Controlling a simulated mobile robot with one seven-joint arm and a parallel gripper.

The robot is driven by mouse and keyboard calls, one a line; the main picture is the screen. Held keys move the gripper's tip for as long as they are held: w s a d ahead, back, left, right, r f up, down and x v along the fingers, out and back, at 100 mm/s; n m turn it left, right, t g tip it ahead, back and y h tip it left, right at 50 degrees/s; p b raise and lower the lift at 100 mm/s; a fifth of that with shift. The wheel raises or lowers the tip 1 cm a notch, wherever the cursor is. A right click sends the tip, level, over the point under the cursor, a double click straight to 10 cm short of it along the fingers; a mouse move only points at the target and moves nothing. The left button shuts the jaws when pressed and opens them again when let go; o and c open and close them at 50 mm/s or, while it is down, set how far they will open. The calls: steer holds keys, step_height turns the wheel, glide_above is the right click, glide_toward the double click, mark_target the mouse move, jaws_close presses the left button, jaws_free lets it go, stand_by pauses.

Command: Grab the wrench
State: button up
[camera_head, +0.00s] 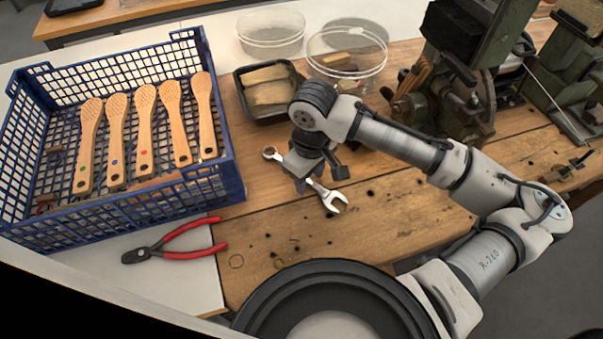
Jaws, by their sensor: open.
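A silver combination wrench (329,198) lies on the wooden bench, its ring end at the upper left and its open jaw at the lower right. My gripper (306,186) is over the middle of the wrench, pointing down, with its fingers open. The gripper hides part of the handle. I cannot tell whether the fingers touch the wrench.
A blue crate (232,176) holding several wooden brush handles stands at left. Red-handled pliers (178,241) lie in front of it. A black tray (243,98) with wooden blocks and clear round containers (271,36) are behind. A green machine (463,40) stands at right.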

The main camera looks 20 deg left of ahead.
steer(key=shift+c, duration=0.2)
jaws_close()
